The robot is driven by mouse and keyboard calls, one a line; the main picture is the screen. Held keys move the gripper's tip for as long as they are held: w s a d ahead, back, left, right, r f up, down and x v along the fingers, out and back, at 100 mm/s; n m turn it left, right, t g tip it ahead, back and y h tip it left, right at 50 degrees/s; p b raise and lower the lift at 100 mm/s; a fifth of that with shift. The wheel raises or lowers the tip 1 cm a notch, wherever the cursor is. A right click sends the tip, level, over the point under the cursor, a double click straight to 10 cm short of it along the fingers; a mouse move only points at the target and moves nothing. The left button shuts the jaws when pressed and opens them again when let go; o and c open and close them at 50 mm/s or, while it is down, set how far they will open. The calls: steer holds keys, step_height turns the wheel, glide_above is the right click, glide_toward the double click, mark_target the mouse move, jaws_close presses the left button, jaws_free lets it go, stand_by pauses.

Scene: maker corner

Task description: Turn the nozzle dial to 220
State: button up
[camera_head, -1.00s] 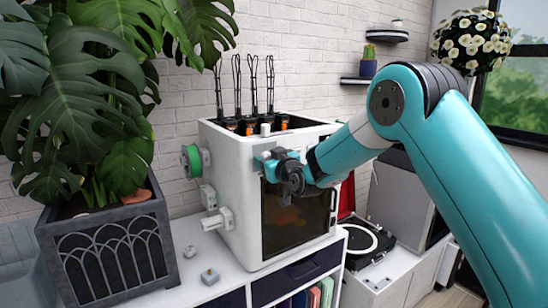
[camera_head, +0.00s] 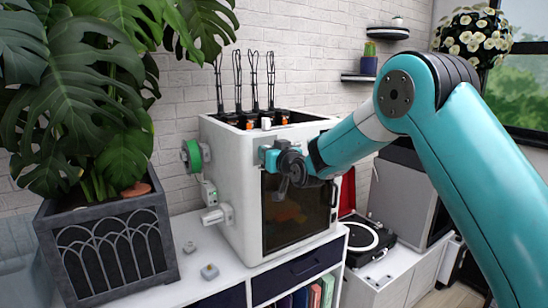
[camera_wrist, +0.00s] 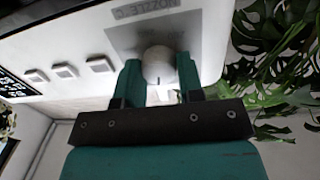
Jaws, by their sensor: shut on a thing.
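In the wrist view my gripper (camera_wrist: 158,78) is shut on a round pale dial (camera_wrist: 157,61), with one green finger on each side. The dial sits on a grey plate with a partly readable "NOZZLE C" label (camera_wrist: 137,17). A short dark mark shows on the dial's near side. The scale numbers cannot be read, so the dial's setting cannot be told. In the head view my gripper hides the dial.
A green spool (camera_head: 192,155) is on the printer's left side. A large potted plant (camera_head: 105,245) stands left. A record player (camera_head: 368,238) is on the right.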

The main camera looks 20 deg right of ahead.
steer(key=shift+w+d+r+m+g+y+b, duration=0.15)
steer(key=shift+m+b, duration=0.75)
steer(key=shift+m, duration=2.45)
steer(key=shift+d+m+g+y+b, duration=0.2)
steer(key=shift+m+b, duration=0.65)
steer(key=shift+m, duration=2.45)
steer(key=shift+w+d+r+m+t+y+b, duration=0.2)
steer(key=shift+m+b, duration=0.7)
steer(key=shift+m, duration=2.45)
steer(key=shift+s+a+f, duration=0.15)
steer(key=o, duration=0.9)
steer(key=shift+f, duration=0.1)
steer(key=shift+f+g, duration=0.1)
steer(key=shift+g, duration=0.15)
steer(key=shift+a, duration=0.1)
steer(key=b+v, duration=0.4)
steer(key=v, duration=1.3)
steer(key=shift+s+b, duration=0.25)
steer(key=shift+b, duration=0.15)
